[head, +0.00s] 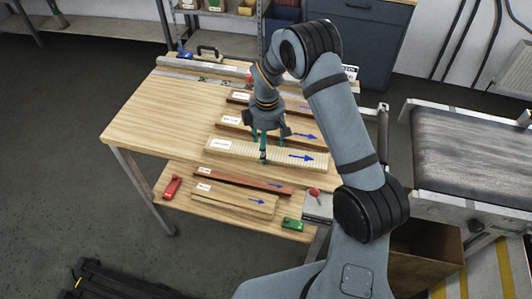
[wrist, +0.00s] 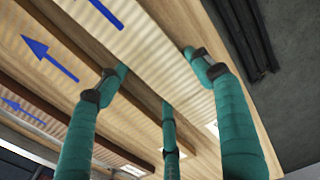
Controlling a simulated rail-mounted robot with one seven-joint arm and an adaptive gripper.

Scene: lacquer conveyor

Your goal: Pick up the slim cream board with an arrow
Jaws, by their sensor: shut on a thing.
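The slim cream board (head: 243,151) is pale and finely ribbed, with a white label at its left end and a blue arrow toward its right end. It lies along the front edge of the wooden table in the head view. My gripper (head: 266,147) points down over its middle and is shut on it, with fingers on both long sides. In the wrist view the cream board (wrist: 150,50) runs diagonally between my teal fingers (wrist: 158,72). I cannot tell whether the board is off the tabletop.
Behind it on the table (head: 150,120) lie a tan board (head: 235,123) and a dark red-brown board (head: 300,106), both with arrows. A lower shelf holds a red board (head: 235,179) and a pale board (head: 225,200). A conveyor (head: 460,145) stands to the right.

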